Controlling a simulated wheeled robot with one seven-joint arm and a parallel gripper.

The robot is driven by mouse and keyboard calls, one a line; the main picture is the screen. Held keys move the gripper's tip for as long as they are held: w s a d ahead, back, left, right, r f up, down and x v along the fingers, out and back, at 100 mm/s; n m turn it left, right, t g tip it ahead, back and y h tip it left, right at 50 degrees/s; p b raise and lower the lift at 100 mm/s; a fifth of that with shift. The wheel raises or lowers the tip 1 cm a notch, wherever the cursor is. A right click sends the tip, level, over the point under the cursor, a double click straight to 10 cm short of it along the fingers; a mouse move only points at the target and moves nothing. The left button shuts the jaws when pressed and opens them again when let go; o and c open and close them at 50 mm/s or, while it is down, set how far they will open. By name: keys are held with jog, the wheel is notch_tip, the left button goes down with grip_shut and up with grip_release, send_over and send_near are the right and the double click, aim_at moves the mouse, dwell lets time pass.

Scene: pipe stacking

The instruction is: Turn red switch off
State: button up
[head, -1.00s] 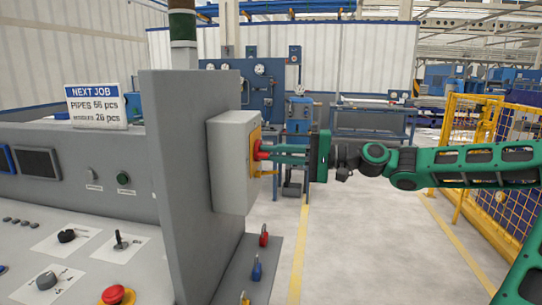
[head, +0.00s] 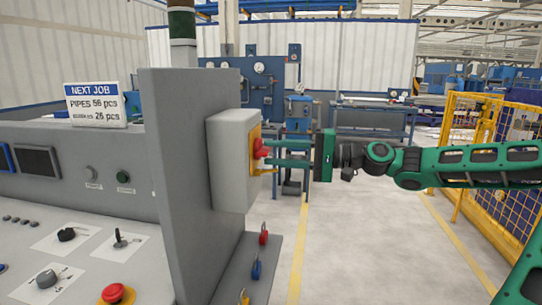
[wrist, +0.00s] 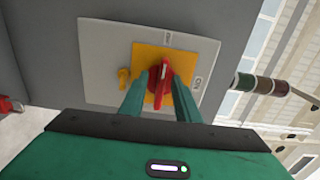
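The red switch (head: 259,149) is a rotary handle on a yellow plate on the side of a grey box (head: 229,160). In the wrist view the red switch (wrist: 160,82) stands with its white mark toward the upper label, which seems to read OFF; the label at its right seems to read ON. My gripper (head: 267,154) is open. Its two green fingers reach to the switch, one on each side, with gaps visible between them and the handle in the wrist view. A small yellow tab (wrist: 124,76) sits beside the switch.
A grey control console (head: 80,180) with knobs and a red emergency button (head: 116,293) fills the left. Red, blue and yellow levers (head: 257,267) stand below the box. A yellow fence (head: 480,150) is at the right. The floor between is clear.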

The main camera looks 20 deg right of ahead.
jog(key=v, duration=0.9)
jog(key=shift+d, duration=0.3)
jog(key=shift+s+f, duration=0.1)
